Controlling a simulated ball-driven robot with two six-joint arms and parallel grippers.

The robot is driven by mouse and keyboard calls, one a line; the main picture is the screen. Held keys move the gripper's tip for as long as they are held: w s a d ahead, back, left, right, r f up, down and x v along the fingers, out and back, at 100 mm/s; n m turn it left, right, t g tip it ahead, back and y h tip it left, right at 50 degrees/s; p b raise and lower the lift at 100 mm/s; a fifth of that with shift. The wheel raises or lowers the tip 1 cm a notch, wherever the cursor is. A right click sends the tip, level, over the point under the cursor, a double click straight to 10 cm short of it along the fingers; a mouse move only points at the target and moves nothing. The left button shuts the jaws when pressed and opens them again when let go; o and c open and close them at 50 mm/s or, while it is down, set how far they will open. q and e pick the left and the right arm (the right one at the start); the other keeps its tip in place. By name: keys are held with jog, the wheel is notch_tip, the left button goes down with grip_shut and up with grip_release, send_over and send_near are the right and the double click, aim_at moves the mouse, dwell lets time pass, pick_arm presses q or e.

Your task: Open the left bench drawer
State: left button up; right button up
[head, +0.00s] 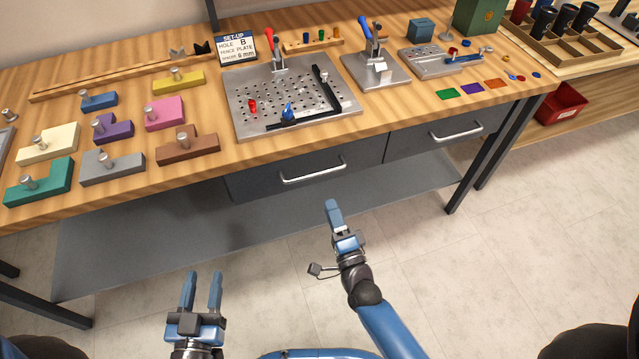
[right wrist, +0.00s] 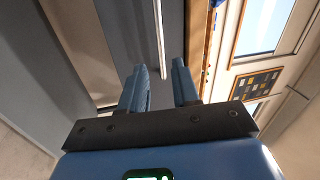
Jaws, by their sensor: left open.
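The left bench drawer (head: 250,184) is a dark grey front under the wooden bench, with a silver bar handle (head: 313,172). It looks closed, flush under the bench top. My right gripper (head: 332,207) is in front of and below this handle, apart from it. In the right wrist view its two fingers (right wrist: 160,72) are spread and empty, and a silver bar handle (right wrist: 160,38) shows beyond the gap between them. My left gripper (head: 203,277) is open and empty, low over the floor, well short of the bench.
The right drawer (head: 420,143) with its own handle (head: 455,132) is beside it, also closed. A grey lower shelf (head: 150,235) and dark bench legs (head: 485,150) are below. A perforated metal plate (head: 290,100) and coloured blocks sit on top. The floor in front is clear.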

aim_at(319, 173)
jog(key=shift+m, duration=0.5)
jog(key=x, duration=1.1)
jog(key=shift+d, duration=0.1)
grip_shut()
